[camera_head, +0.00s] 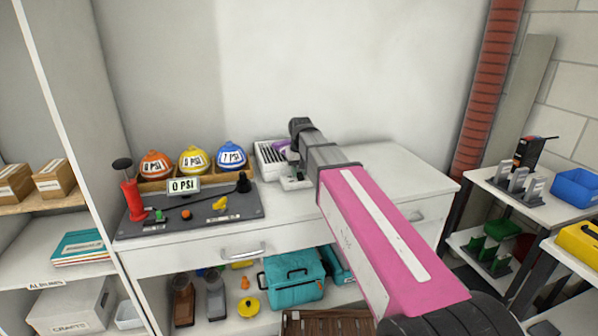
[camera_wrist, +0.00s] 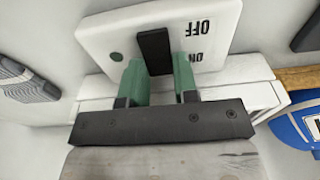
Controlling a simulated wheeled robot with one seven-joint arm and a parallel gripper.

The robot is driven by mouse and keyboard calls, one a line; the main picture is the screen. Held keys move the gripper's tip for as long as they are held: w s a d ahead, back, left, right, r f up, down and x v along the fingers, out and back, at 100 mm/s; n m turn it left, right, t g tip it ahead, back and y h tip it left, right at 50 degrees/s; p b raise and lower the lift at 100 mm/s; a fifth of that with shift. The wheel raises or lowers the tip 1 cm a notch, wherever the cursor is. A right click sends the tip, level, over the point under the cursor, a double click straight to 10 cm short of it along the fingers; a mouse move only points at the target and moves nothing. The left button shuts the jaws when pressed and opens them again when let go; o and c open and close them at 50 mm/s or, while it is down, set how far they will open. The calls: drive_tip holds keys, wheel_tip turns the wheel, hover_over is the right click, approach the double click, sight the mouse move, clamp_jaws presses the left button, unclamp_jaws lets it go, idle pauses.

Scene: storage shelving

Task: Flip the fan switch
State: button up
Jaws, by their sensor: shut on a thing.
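In the wrist view, a white switch plate (camera_wrist: 110,36) carries a black lever (camera_wrist: 153,48) and the words OFF and ON, which read upside down. The green fingertips of my gripper (camera_wrist: 159,82) sit on either side of the lever, closed on it. The lever's exact tilt is hard to tell. In the head view, my gripper (camera_head: 291,160) is at the white switch unit (camera_head: 295,184) on the cabinet top, partly hidden by my arm. A white slatted box (camera_head: 268,158) stands just behind and to the left of it.
Left of the switch are orange, yellow and blue domes (camera_head: 231,155) and a dark panel (camera_head: 188,217) with a red pump (camera_head: 131,197). The cabinet top (camera_head: 385,168) right of my arm is clear. A small table (camera_head: 535,207) stands at the right.

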sight(300, 177)
drive_tip(key=shift+t, duration=0.3)
drive_tip(key=o, duration=0.9)
drive_tip(key=shift+r, duration=0.1)
drive_tip(key=r, duration=0.3)
drive_tip(key=s+r, duration=0.1)
drive_tip(key=r, duration=0.6)
drive_tip(key=shift+s+d+r, duration=0.25)
drive_tip(key=shift+s+r, duration=0.05)
drive_tip(key=shift+s, duration=0.05)
